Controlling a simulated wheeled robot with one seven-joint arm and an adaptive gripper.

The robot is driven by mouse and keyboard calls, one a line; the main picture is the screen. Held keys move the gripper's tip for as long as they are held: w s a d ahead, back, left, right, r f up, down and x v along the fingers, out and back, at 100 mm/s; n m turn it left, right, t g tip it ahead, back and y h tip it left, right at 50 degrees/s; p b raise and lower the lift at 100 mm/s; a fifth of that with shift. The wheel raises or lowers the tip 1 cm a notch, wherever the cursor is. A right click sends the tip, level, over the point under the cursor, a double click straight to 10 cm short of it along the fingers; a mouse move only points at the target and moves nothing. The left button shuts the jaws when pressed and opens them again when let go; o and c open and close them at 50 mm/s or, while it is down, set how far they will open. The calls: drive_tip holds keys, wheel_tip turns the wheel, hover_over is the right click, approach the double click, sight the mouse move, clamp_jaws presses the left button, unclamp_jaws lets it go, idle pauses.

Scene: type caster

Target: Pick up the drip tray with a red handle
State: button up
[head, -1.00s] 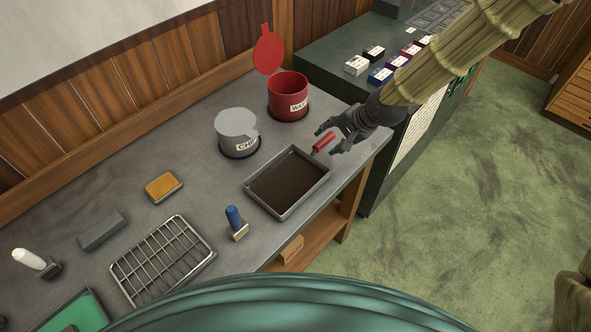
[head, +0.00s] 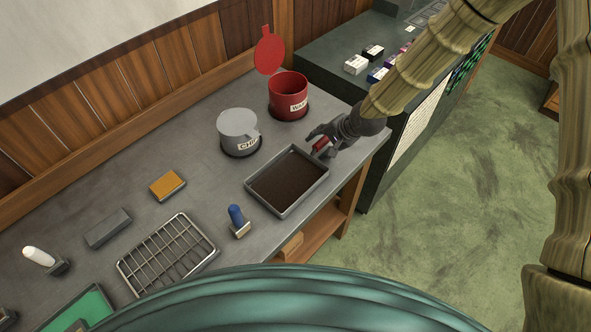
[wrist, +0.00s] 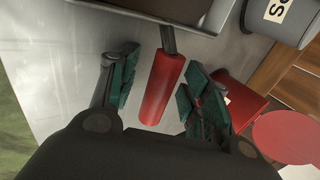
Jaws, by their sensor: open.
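The drip tray (head: 250,192) is a grey rectangular pan with a dark brown inside, flat on the grey bench near its front edge. Its red handle (head: 320,145) sticks out from the far right corner. In the wrist view the red handle (wrist: 163,88) lies between the two fingers of my gripper (wrist: 158,95), with a gap on both sides. My gripper (head: 322,138) is open around the handle at the tray's right end. In the head view the fingers partly cover the handle.
A grey lidded can (head: 238,130) and a red bin with an open lid (head: 287,97) stand behind the tray. A blue-handled tool (head: 237,218) and a wire rack (head: 168,255) lie to the left. A dark cabinet with small boxes (head: 357,64) stands at the right.

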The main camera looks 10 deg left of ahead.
clamp_jaws()
drive_tip(key=shift+r, duration=0.1)
